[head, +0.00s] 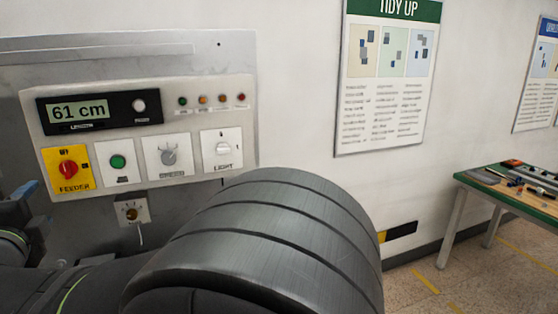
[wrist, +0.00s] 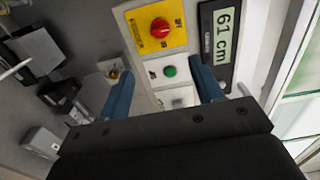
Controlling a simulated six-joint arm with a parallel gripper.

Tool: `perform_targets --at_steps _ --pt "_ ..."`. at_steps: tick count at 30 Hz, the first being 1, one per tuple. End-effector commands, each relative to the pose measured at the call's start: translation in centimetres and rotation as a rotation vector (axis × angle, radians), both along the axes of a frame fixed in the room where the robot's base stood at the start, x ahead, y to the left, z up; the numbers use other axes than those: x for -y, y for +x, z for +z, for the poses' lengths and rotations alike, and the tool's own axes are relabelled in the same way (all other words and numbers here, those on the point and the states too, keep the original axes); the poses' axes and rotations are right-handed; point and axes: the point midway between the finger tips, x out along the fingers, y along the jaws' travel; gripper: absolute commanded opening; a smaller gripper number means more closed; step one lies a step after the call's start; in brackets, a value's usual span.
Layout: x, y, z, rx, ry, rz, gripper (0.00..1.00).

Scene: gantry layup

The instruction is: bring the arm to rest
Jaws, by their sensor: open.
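My gripper (wrist: 162,80) is open and empty, its two blue fingers apart in the wrist view. It faces the control panel (wrist: 190,15), with the green button (wrist: 169,71) showing between the fingers. The panel also stands on the wall at the left of the head view (head: 215,95). My dark grey arm fills the lower middle of the head view. A blue part of my gripper shows at the left edge, below the panel. I cannot tell whether the fingers touch anything.
The panel bears a display (head: 80,112) reading 61 cm, a red feeder knob (head: 68,169) on a yellow plate, a grey dial (head: 169,155) and a white light switch (head: 222,149). A small box (head: 131,210) hangs below. A green-topped table (head: 510,187) with tools stands right.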

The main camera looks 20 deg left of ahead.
Motion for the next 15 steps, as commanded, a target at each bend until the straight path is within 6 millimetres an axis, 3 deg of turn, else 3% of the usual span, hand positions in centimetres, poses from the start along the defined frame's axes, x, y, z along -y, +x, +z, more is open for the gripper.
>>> perform_targets --at_steps 15 --pt "-7.3 7.4 -0.1 -0.001 -0.001 -0.004 0.6"
